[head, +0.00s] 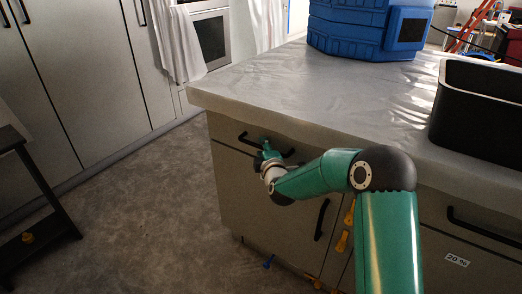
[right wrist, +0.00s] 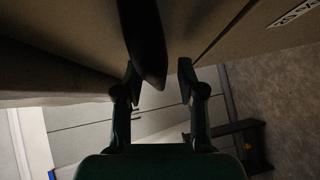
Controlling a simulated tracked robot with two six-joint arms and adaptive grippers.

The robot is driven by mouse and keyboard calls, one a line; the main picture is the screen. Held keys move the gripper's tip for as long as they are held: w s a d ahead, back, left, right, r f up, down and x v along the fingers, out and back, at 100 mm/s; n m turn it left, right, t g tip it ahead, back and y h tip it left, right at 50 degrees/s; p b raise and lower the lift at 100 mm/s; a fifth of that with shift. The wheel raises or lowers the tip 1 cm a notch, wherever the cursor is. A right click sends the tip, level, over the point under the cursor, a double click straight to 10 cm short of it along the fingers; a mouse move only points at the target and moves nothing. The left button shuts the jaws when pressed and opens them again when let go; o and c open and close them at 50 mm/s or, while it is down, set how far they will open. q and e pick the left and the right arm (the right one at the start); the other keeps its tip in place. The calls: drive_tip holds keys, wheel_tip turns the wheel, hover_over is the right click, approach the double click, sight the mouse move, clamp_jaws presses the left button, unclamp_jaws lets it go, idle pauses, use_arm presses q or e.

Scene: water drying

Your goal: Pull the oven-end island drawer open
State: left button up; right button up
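The oven-end island drawer (head: 228,137) is at the left end of the island, under the worktop, and its front looks flush with the cabinet. Its black bar handle (head: 248,139) is partly hidden by my right gripper (head: 268,152), which is at the handle. In the right wrist view the right gripper's fingers (right wrist: 159,76) are spread, with the dark handle (right wrist: 148,45) reaching between them. The handle is closer to the left finger, and a clear gap shows on the other side. Whether a finger touches it I cannot tell. My left gripper is not in view.
A blue container (head: 355,30) and a black bin (head: 480,105) stand on the island worktop (head: 290,90). A lower door handle (head: 321,219) is below the drawer. The oven (head: 211,38) is behind. Open floor (head: 150,215) lies left of the island; a dark stand (head: 45,190) is further left.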

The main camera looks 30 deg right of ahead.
clamp_jaws()
drive_tip(key=shift+f, duration=0.1)
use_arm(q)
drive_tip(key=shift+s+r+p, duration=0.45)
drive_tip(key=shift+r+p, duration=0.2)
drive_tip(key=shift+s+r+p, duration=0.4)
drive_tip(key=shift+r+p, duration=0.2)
use_arm(e)
drive_tip(key=s+a, duration=0.4)
drive_tip(key=a, duration=0.5)
drive_tip(key=s+a, duration=0.4)
drive_tip(key=a, duration=0.6)
drive_tip(key=s+a, duration=0.4)
drive_tip(key=a, duration=0.6)
drive_tip(key=shift+s+f, duration=0.1)
drive_tip(key=shift+f, duration=0.05)
unclamp_jaws()
